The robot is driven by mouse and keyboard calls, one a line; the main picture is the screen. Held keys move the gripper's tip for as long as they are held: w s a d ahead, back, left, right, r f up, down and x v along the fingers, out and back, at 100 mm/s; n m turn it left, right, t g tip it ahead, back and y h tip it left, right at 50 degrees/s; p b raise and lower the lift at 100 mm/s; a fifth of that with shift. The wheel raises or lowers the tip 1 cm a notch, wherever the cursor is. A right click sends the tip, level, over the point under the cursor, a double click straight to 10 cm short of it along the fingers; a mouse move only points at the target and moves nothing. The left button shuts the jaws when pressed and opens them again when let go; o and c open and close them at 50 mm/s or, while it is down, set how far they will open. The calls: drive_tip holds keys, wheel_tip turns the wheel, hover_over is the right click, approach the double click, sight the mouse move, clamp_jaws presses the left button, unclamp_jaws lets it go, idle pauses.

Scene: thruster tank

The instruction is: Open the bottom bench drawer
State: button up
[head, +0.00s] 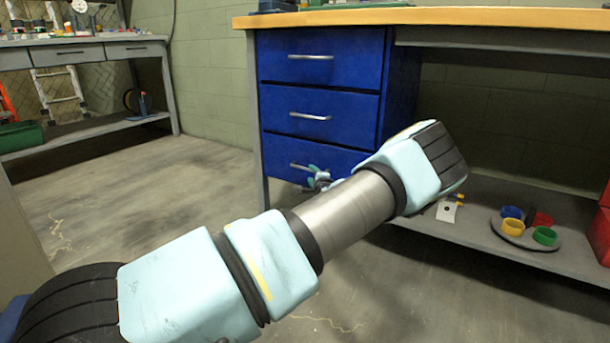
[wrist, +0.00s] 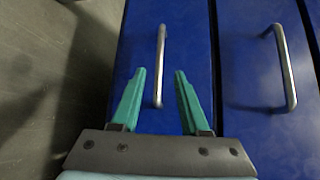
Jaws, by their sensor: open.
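The blue bottom drawer (head: 282,152) is the lowest of three in the bench cabinet and looks shut, flush with those above. Its silver bar handle (head: 298,166) is partly hidden by my gripper (head: 320,178), which is at the drawer front. In the wrist view the bottom drawer handle (wrist: 161,50) runs upright in the picture, and its lower end lies between the two green fingers of my gripper (wrist: 158,74). The fingers are apart, one on each side of the handle, with gaps to it. I cannot tell how far the fingertips are from the drawer face.
The middle drawer handle (wrist: 286,65) is to the right in the wrist view. The wooden bench top (head: 430,16) overhangs the drawers. A low shelf (head: 480,232) at right holds a round tray (head: 522,236) with coloured rings. The floor (head: 150,200) left of the cabinet is clear.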

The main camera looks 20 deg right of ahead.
sight(308, 170)
drive_tip(key=shift+w+d+f+b, duration=0.15)
drive_tip(key=shift+w+b, duration=0.25)
drive_tip(key=shift+w, duration=0.8)
drive_tip(key=shift+w+a+f+b, duration=0.15)
drive_tip(key=shift+w+b, duration=0.3)
drive_tip(key=shift+w, duration=0.7)
drive_tip(key=shift+w+d+f+b, duration=0.1)
drive_tip(key=shift+w+f+b, duration=0.25)
drive_tip(key=shift+w, duration=0.85)
drive_tip(key=shift+r, duration=0.1)
drive_tip(key=shift+c, duration=0.3)
clamp_jaws()
